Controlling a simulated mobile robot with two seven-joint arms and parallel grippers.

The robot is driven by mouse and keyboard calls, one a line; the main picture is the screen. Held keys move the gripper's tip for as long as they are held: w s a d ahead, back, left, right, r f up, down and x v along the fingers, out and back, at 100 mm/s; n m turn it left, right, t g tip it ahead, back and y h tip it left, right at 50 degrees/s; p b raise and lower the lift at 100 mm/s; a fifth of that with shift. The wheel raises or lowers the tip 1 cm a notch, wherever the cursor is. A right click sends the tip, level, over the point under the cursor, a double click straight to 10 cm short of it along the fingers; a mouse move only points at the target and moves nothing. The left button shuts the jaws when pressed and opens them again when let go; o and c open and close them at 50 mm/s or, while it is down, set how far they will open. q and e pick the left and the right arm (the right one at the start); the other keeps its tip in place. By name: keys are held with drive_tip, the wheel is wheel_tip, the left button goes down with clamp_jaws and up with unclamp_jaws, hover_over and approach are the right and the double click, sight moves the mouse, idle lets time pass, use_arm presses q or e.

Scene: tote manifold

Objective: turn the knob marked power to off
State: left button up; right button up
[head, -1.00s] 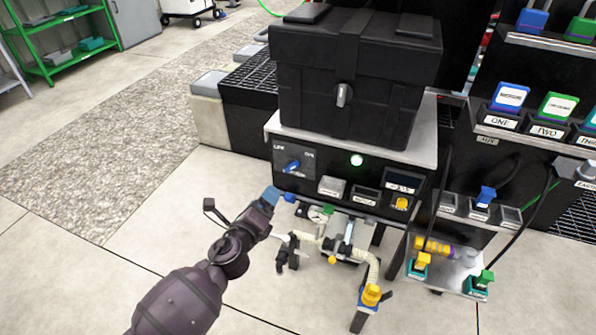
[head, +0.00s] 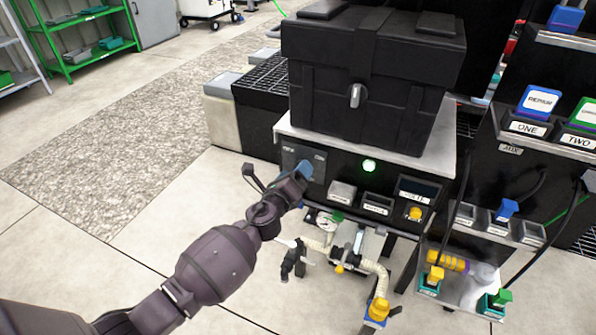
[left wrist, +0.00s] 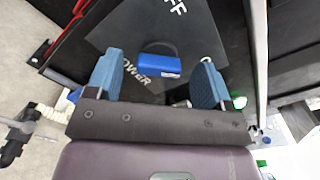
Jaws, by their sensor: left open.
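The blue power knob (left wrist: 160,65) sits on a dark plate (left wrist: 185,32) in the left wrist view. "POWER" and the end of "OFF" can be read on the plate. My left gripper (left wrist: 157,80) is open. Its blue fingertips stand on either side of the knob, with a gap on each side; I cannot tell how close they are to the plate. In the head view my left gripper (head: 304,172) is at the panel's left part and hides the knob. My right gripper is not in view.
A green light (head: 369,166) glows on the panel right of the plate. A black case (head: 370,85) stands on top of the unit. Pipes and a yellow valve (head: 378,308) are below. A control stand (head: 535,140) is at right. The floor at left is clear.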

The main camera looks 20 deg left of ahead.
use_arm(q)
drive_tip(key=shift+w, duration=0.75)
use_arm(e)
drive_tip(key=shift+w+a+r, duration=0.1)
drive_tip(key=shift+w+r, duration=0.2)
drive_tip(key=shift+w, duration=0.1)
use_arm(q)
drive_tip(key=c, duration=0.9)
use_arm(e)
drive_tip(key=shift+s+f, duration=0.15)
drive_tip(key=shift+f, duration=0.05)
